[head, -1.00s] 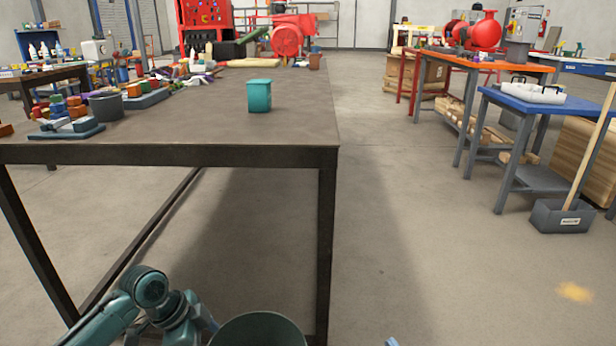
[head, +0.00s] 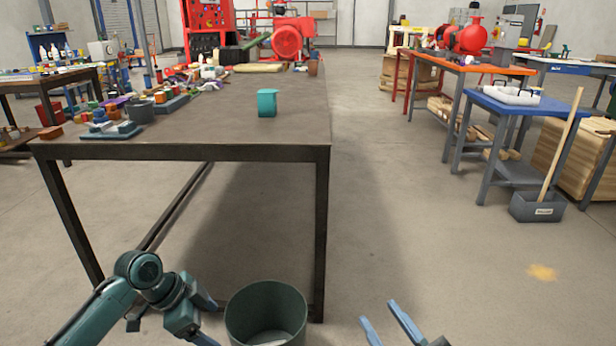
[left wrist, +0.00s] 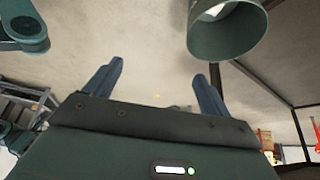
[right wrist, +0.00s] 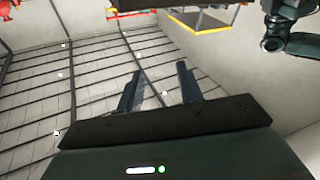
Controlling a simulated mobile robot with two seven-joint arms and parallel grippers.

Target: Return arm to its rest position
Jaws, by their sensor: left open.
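My right gripper (head: 390,312) shows at the bottom of the head view, right of the round green bin. Its two blue fingers stand apart with nothing between them. The right wrist view also shows this gripper (right wrist: 159,72) with an empty gap. My left arm reaches in at the bottom left of the head view, left of the bin; its gripper is mostly cut off there. In the left wrist view the left gripper (left wrist: 160,70) has its fingers wide apart and empty, with bare floor beyond.
The open bin (head: 262,292) stands on the floor near the table leg, something pale inside. The dark table (head: 230,140) holds a teal container (head: 267,103) and clutter at its left. A blue table (head: 545,108) and grey box (head: 537,208) stand right. Floor between is clear.

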